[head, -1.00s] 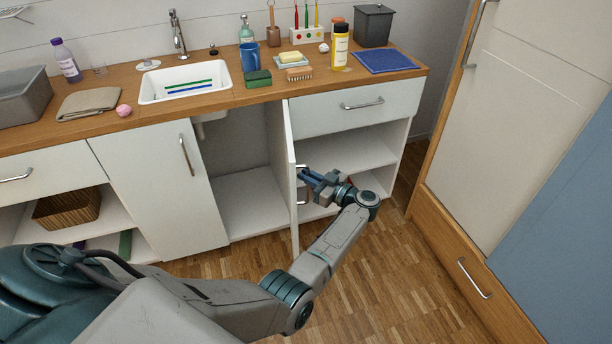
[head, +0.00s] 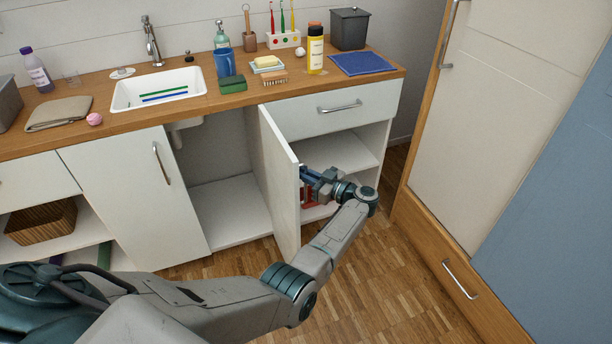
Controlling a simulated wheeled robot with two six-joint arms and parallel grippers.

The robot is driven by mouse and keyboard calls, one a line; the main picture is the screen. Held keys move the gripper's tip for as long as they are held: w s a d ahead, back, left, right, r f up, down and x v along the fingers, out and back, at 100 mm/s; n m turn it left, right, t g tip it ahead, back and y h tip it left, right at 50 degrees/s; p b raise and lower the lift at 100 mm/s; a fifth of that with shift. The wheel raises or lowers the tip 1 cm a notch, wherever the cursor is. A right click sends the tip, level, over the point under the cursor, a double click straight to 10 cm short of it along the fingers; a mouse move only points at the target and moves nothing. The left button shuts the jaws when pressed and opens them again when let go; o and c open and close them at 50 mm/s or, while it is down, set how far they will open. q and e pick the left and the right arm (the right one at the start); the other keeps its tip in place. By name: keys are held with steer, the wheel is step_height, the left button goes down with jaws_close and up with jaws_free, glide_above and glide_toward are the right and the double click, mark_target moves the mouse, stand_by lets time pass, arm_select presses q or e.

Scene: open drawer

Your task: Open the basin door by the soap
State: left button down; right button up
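The basin door (head: 279,185) stands swung open below the counter. I see its white inner face and near edge. The yellow soap (head: 266,62) lies on a pale dish on the counter above. My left gripper (head: 307,176) is on the outer side of this door, close to its near edge, at the door's handle. It moves along with the door and looks shut on the handle, though the door edge partly hides the fingertips and the handle. My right gripper is not in view.
The open compartment (head: 230,210) under the sink (head: 158,90) is empty on its floor. Another closed door (head: 130,195) is to the left. A drawer (head: 330,115) and open shelves are behind my gripper. A tall cabinet (head: 500,100) stands at the right, with clear floor between.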

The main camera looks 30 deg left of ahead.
arm_select(q)
steer(key=c, duration=1.9)
jaws_free()
steer(key=shift+a, duration=0.15)
